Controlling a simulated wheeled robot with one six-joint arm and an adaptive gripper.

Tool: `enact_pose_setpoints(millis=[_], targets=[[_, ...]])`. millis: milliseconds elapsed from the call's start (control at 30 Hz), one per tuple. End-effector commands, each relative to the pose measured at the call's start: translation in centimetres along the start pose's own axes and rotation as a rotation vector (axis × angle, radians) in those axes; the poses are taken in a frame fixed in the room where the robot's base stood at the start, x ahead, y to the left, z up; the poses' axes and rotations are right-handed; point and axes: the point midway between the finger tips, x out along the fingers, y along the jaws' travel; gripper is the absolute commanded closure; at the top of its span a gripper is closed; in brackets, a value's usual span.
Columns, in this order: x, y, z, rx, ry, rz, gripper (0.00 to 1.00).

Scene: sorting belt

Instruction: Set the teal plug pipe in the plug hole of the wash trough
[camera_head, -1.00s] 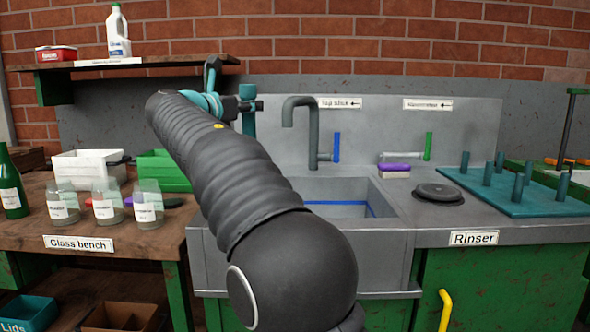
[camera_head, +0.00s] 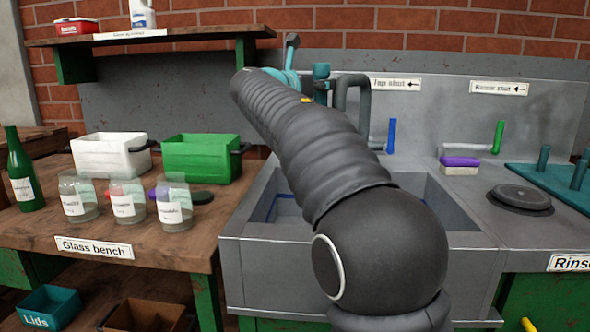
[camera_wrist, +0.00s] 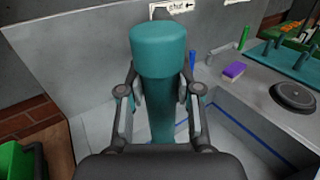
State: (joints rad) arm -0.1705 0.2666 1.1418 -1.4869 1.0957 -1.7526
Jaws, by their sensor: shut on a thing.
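The teal plug pipe (camera_wrist: 160,55) stands upright between the fingers of my gripper (camera_wrist: 162,95) in the wrist view. My gripper is shut on it. In the head view the pipe's top (camera_head: 321,72) shows just left of the dark tap, and my arm hides most of the gripper. The grey wash trough (camera_head: 440,205) lies behind and below my arm. Its inside also shows in the wrist view (camera_wrist: 235,125), with a blue line along it. The pipe is held high over the trough's left part. The plug hole is hidden in both views.
The tap (camera_head: 352,95) rises behind the trough, close to the pipe. A blue lever (camera_head: 391,136) and a purple sponge (camera_head: 460,161) are to the right. The glass bench (camera_head: 150,250) at left holds jars, a white crate (camera_head: 108,154) and a green crate (camera_head: 202,156).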

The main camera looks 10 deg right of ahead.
Motion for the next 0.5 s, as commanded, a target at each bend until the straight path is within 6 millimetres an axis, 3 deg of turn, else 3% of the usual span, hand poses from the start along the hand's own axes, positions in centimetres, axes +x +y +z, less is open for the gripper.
enact_pose_setpoints(millis=[267, 500], targets=[[1.6, 1.6, -0.9, 0.0, -0.001, 0.117, 0.92], [2.9, 4.2, -2.0, -0.001, 0.0, 0.29, 0.92]])
